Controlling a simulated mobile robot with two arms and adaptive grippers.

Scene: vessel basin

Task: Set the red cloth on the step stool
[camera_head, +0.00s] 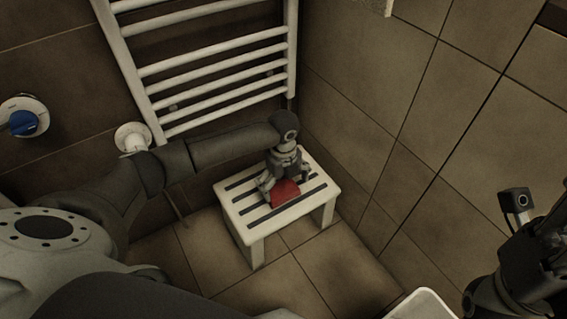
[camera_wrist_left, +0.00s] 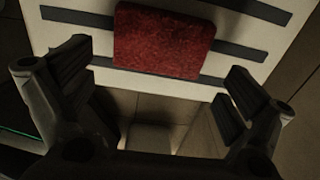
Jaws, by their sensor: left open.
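The red cloth (camera_head: 285,192) is a small folded block lying on top of the white step stool (camera_head: 248,220), which has dark strips across its top. In the left wrist view the cloth (camera_wrist_left: 163,40) lies flat across the strips of the stool (camera_wrist_left: 75,32). My left gripper (camera_head: 284,187) is just above the cloth, pointing down. In the left wrist view its fingers (camera_wrist_left: 152,97) are spread wide and stand apart from the cloth on either side. My right arm shows at the lower right edge, but its fingertips are not visible.
A white towel rail (camera_head: 215,75) hangs on the tiled wall behind the stool. A blue-and-white valve knob (camera_head: 24,121) is on the left wall. The tiled right wall stands close to the stool. A white rim (camera_head: 422,304) shows at the bottom right. Floor in front of the stool is clear.

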